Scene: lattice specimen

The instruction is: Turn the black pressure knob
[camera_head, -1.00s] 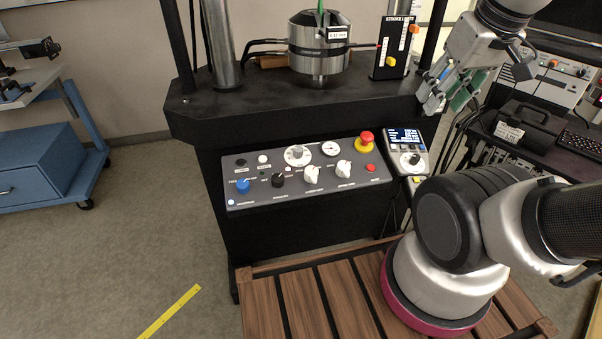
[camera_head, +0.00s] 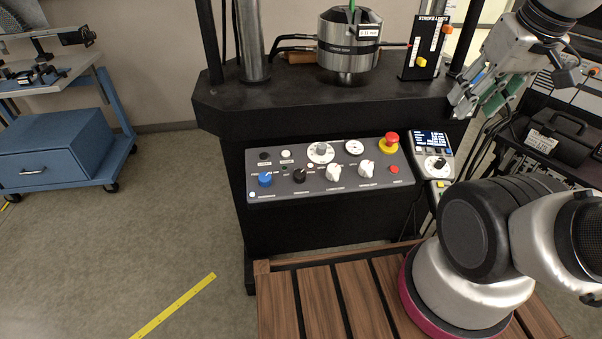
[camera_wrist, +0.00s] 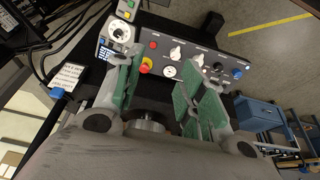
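The black pressure knob (camera_head: 299,175) sits on the sloped grey control panel (camera_head: 400,180), between a blue knob (camera_head: 265,179) and a white knob (camera_head: 333,172). In the wrist view the black knob (camera_wrist: 218,66) shows beyond the right finger, near the blue knob (camera_wrist: 237,73). My gripper (camera_head: 478,100) is raised at the upper right of the head view, right of the panel and apart from it. In the wrist view its green-padded fingers (camera_wrist: 158,95) stand wide apart with nothing held between them.
A red emergency button (camera_head: 390,139) rises from the panel's right end. A handset with a screen (camera_head: 433,148) stands beside it. The press table (camera_head: 300,98) with a metal cylinder (camera_head: 349,45) lies behind and above. A stroke limits post (camera_head: 424,50) stands near my gripper.

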